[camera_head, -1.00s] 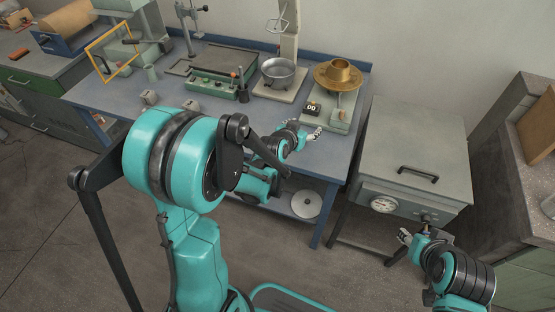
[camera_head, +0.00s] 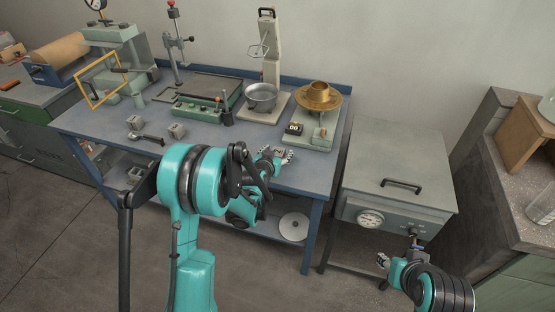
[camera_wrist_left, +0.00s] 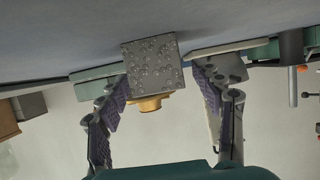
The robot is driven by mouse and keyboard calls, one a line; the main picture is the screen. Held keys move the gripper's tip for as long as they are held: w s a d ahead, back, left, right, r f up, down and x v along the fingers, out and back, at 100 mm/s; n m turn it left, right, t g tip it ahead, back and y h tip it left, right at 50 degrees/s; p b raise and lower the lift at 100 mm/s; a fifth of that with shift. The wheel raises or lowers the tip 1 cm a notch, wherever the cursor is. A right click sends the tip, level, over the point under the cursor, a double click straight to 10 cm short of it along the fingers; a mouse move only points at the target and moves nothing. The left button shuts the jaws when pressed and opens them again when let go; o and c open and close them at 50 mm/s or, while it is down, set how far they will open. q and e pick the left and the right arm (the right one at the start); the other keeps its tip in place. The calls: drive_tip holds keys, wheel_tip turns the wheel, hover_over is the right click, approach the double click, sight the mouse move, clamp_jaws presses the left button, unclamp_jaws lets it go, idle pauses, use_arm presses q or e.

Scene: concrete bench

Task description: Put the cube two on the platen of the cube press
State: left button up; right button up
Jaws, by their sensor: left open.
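In the left wrist view, which looks upside down, a grey pitted cube (camera_wrist_left: 152,61) lies ahead of the open fingertips (camera_wrist_left: 158,82), with no visible contact. I cannot make out this cube in the head view, nor tell its number. Two small grey cubes (camera_head: 134,122) (camera_head: 177,130) stand on the bench's left part. The cube press (camera_head: 122,45), a grey-green frame with a dial on top, stands at the back left; its platen is not clearly visible. My right gripper (camera_head: 384,260) hangs low right, finger gap unclear.
A balance (camera_head: 312,130) with a brass pan (camera_head: 320,95) and a steel bowl (camera_head: 262,96) stand behind my left gripper. An orange frame (camera_head: 91,101) stands before the press. A dark scoop (camera_head: 147,137) lies near the cubes. A grey cabinet (camera_head: 395,160) stands right.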

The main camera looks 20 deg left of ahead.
use_arm(q)
clamp_jaws()
drive_tip(key=shift+r, duration=0.1)
